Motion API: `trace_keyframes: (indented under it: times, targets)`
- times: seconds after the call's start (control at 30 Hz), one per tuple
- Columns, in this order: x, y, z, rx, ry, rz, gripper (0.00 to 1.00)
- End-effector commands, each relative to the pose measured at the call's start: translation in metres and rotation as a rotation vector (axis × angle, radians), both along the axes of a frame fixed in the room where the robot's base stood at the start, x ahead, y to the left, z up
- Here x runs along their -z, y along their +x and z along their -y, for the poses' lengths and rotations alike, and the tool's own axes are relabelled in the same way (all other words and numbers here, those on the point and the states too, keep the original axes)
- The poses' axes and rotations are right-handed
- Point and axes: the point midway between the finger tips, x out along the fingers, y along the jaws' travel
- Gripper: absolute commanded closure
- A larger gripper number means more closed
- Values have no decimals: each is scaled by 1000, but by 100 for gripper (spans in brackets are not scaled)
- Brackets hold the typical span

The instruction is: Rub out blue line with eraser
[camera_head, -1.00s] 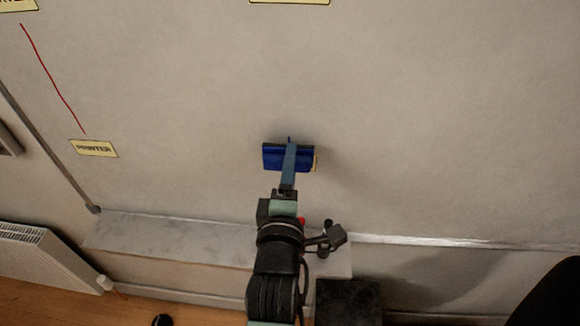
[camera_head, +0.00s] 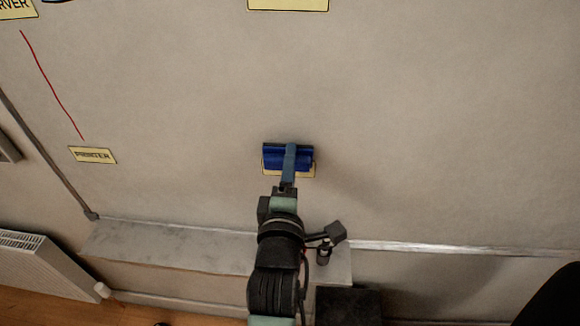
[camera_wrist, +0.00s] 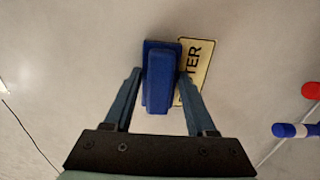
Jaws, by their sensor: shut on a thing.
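A blue eraser (camera_head: 274,156) is held by my gripper (camera_head: 289,160) against or close to the whiteboard (camera_head: 420,130); contact is unclear. In the wrist view the eraser (camera_wrist: 160,80) is between the two fingers of my gripper (camera_wrist: 160,84), which is shut on it. The eraser covers part of a yellow label (camera_wrist: 199,62) reading "TER". In the head view this label (camera_head: 305,174) shows below the eraser. No clear blue line shows on the open board. A dark bluish mark (camera_head: 58,1) is cut off at the top edge.
A red line (camera_head: 52,84) runs from a SERVER label (camera_head: 14,8) to a PRINTER label (camera_head: 92,155). Another yellow label (camera_head: 288,4) is at the top. A ledge (camera_head: 170,243) runs below. Red-capped (camera_wrist: 311,90) and blue-capped (camera_wrist: 283,130) markers show in the wrist view.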

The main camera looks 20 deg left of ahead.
Motion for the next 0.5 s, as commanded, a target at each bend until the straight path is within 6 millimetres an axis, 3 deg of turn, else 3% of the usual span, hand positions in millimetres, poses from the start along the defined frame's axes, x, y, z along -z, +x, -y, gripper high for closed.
trace_keyframes:
  times: [0.3, 0.5]
  targets:
    - [-27, -2, 1, 0, 0, 1, 88]
    - [-24, -2, 1, 0, 0, 0, 88]
